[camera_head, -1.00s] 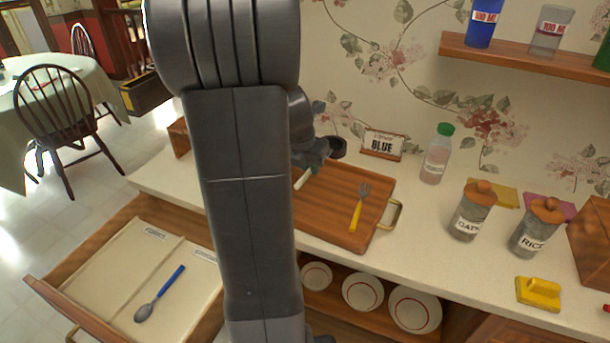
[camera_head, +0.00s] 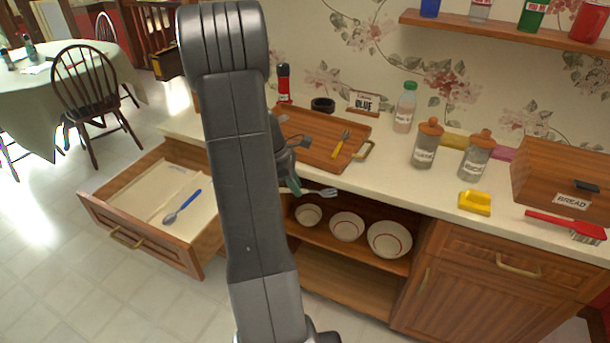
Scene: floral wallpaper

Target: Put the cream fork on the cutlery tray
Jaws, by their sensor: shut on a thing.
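My gripper (camera_head: 288,182) is partly hidden behind my arm. It is shut on a fork (camera_head: 322,192) whose metal tines point right, just in front of the counter's front edge and above the open shelves. The fork's handle is mostly hidden by the gripper and arm. The cream cutlery tray (camera_head: 139,190) lies in the open drawer at the left, split by a divider. A blue-handled spoon (camera_head: 183,206) lies in its right part. The fork is to the right of the drawer, apart from it.
A wooden board (camera_head: 311,151) with a yellow-handled fork (camera_head: 341,144) lies on the counter. Jars (camera_head: 426,146), a bottle (camera_head: 405,108) and a bread box (camera_head: 560,180) stand farther right. Bowls (camera_head: 347,227) sit on the shelf below. Floor before the drawer is clear.

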